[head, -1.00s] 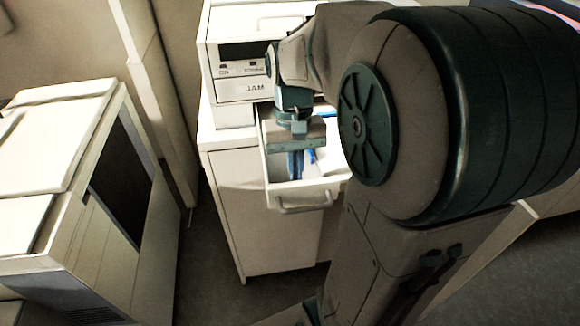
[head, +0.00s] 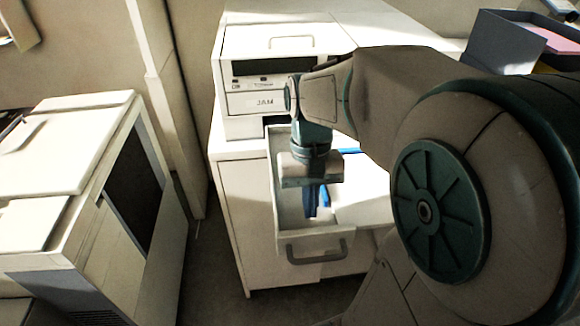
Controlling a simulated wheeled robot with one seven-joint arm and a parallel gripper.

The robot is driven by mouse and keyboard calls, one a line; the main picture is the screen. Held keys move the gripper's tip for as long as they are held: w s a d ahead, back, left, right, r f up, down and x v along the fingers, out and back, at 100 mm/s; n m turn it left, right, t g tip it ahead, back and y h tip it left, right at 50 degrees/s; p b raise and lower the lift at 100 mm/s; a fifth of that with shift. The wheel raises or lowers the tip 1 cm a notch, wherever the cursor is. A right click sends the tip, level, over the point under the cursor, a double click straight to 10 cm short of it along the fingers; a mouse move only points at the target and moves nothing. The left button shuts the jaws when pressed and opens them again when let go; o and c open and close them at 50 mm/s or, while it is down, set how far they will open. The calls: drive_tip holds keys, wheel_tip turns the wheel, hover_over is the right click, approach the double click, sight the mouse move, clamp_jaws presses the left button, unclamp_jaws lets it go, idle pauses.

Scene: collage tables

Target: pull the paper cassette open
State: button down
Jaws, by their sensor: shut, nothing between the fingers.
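A white printer (head: 262,72) stands on a white cabinet, its front panel marked JAM (head: 264,103) looking flush. Below it, a white drawer with a grey bar handle (head: 316,249) stands well out from the cabinet. I cannot tell for sure whether this drawer is the paper cassette. My gripper (head: 312,212) points down over the open drawer, behind its front wall and handle. Its fingers are shut and empty. Blue items (head: 324,196) lie in the drawer, partly hidden by my gripper and arm.
A large white machine (head: 75,200) with a dark opening stands at the left. The cabinet body (head: 243,205) is beneath the printer. A dark box (head: 505,42) with pink contents is at the upper right. My arm covers much of the right side.

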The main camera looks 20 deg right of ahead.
drive_tip(key=w, duration=0.2)
drive_tip(key=w+r, duration=0.1)
drive_tip(key=shift+w+d+r, duration=0.1)
drive_tip(key=shift+w+d, duration=0.15)
drive_tip(key=shift+d, duration=0.1)
drive_tip(key=v, duration=0.8)
drive_tip(key=s+a+r+n+t+p, duration=0.3)
drive_tip(key=s+a+r+t+p, duration=0.3)
drive_tip(key=p, duration=0.5)
wheel_tip(320, 180, down, 8)
drive_tip(key=s+d+b, duration=0.1)
drive_tip(key=b, duration=0.4)
drive_tip(key=shift+d+r+t+h, duration=0.15)
drive_tip(key=shift+d+t+h, duration=0.05)
drive_tip(key=shift+t+h, duration=0.1)
